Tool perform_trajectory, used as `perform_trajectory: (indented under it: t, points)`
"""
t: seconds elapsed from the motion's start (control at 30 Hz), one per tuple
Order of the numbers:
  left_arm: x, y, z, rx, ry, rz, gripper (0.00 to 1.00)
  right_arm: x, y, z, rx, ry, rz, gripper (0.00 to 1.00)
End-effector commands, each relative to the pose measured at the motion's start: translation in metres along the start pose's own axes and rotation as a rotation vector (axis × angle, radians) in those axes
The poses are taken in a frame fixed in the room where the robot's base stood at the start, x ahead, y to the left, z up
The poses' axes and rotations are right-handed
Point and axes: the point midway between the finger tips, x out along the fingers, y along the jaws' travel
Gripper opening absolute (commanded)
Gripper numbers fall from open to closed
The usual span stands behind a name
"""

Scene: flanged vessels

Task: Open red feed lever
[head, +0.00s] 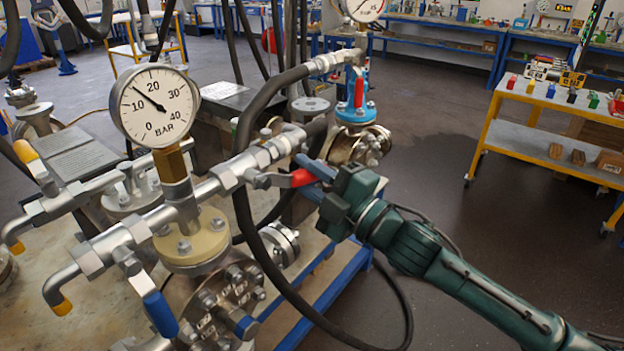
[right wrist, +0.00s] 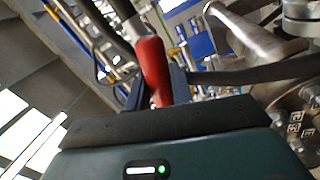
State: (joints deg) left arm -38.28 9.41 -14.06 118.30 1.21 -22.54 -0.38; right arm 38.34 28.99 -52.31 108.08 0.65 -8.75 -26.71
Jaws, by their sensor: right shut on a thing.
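The red feed lever (head: 292,179) sits on a valve on the silver pipe line, right of the pressure gauge in the head view. Its red handle points right, away from the pipe and at an angle to it. My right gripper (head: 314,176) is shut on the outer end of the handle, which it partly hides. In the right wrist view the red lever (right wrist: 153,65) stands between the two dark fingers of the gripper (right wrist: 158,90). My left gripper is not in view.
A pressure gauge (head: 155,105) stands on the near vessel, its needle between 10 and 20. A blue-handled lever (head: 161,313) hangs at lower left. Black hoses (head: 246,225) loop close to the lever. A yellow cart (head: 545,140) stands right; open floor (head: 450,220) lies between.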

Motion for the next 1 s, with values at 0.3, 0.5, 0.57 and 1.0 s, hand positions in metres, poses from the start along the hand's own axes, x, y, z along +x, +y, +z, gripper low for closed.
perform_trajectory:
  t: [0.3, 0.5, 0.57, 1.0]
  points:
    - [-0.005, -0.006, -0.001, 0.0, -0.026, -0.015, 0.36, 0.004, 0.019, -0.001, -0.205, 0.037, 0.001, 0.0]
    - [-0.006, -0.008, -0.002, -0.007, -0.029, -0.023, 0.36, 0.005, 0.023, -0.003, -0.269, 0.051, 0.002, 0.0]
    - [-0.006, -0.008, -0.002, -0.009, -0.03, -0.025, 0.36, 0.005, 0.024, -0.003, -0.28, 0.053, 0.002, 0.0]
    - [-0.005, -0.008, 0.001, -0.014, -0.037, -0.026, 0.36, 0.005, 0.025, -0.004, -0.299, 0.058, 0.004, 0.0]
